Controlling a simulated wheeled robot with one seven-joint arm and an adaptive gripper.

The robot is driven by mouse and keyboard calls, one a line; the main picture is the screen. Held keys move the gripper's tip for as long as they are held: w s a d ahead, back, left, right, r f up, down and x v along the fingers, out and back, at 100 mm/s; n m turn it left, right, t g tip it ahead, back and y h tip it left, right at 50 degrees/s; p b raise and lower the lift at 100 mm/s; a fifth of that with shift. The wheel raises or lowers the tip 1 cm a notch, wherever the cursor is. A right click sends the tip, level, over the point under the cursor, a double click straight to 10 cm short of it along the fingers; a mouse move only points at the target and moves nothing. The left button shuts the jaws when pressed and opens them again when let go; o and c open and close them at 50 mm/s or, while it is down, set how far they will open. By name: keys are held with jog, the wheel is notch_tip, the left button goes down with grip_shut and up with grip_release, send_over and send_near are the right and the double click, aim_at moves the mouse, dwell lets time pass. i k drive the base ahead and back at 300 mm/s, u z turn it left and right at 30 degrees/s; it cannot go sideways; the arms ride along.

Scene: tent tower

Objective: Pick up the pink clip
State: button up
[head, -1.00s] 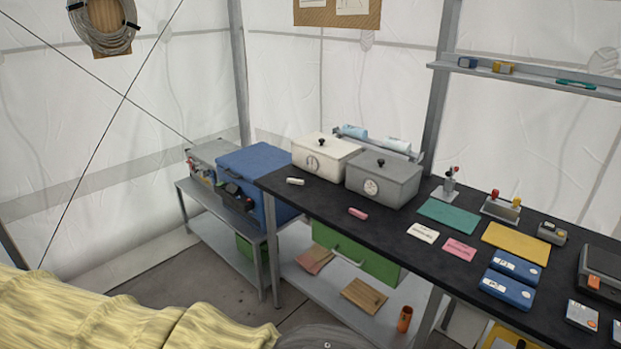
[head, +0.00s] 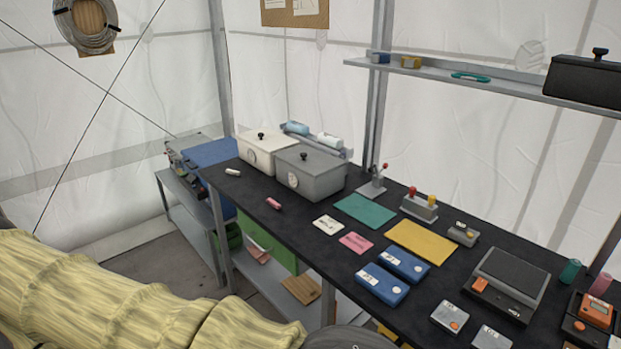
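A small pink piece (head: 273,203), which looks like the pink clip, lies on the black tabletop (head: 262,222) close to its front edge. It is in front of the grey lidded box and apart from other things. Its fine shape is too small to tell. A similar white piece (head: 233,172) lies farther back to the left. My arm in its yellow sleeve crosses the lower left. My gripper is not in view.
A cream box (head: 267,152) and a grey box (head: 311,175) stand behind the pink piece. A white card (head: 328,225), a pink card (head: 355,243) and blue cases (head: 382,284) lie to its right. A shelf (head: 440,79) hangs above the right side.

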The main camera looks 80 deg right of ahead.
aim_at(274, 204)
jog(key=k, duration=0.2)
jog(key=z, duration=0.9)
